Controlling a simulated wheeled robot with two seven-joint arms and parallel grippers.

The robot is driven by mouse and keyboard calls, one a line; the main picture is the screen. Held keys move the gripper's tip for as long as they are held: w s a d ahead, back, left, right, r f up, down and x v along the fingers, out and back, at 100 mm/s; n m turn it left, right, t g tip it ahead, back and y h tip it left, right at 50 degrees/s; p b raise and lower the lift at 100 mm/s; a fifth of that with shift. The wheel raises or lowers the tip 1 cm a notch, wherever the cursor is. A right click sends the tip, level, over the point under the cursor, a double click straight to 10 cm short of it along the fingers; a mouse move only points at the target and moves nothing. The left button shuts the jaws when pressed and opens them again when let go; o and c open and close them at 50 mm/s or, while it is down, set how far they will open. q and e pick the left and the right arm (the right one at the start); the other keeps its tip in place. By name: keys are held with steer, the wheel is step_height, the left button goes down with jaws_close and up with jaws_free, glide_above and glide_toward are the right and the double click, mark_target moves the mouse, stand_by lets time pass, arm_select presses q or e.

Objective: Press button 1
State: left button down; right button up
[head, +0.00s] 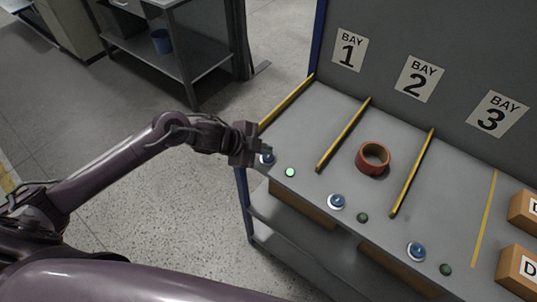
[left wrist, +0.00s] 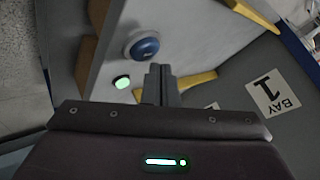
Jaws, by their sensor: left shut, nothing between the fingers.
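Button 1, a blue dome in a pale ring (head: 267,158), sits at the left end of the bench's front edge, below the BAY 1 sign (head: 349,50). It also shows in the left wrist view (left wrist: 144,46), just beyond the fingertips. The small light beside it (head: 290,172) glows green. My left gripper (head: 258,155) is shut and empty, close to button 1 and partly over it in the head view. In the left wrist view the shut fingers (left wrist: 160,72) point toward the button's side; I cannot tell whether they touch it. My right gripper is not in view.
Two more blue buttons (head: 336,202) (head: 416,251) with dark green lights line the front edge. Yellow dividers (head: 344,134) (head: 412,172) separate the bays. A red-brown tape roll (head: 373,158) lies in bay 2. Cardboard boxes (head: 523,213) stand at the right.

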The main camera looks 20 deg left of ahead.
mark_target(264, 158)
arm_select(q)
steer(key=shift+f, duration=0.1)
stand_by(0.5)
steer(key=shift+f, duration=0.4)
steer(key=shift+f+b, duration=0.15)
steer(key=shift+b, duration=0.15)
stand_by(0.4)
steer(key=shift+r+p, duration=0.6)
steer(key=shift+p, duration=0.1)
steer(key=shift+r, duration=0.1)
step_height(264, 158, up, 6)
steer(key=p, duration=0.6)
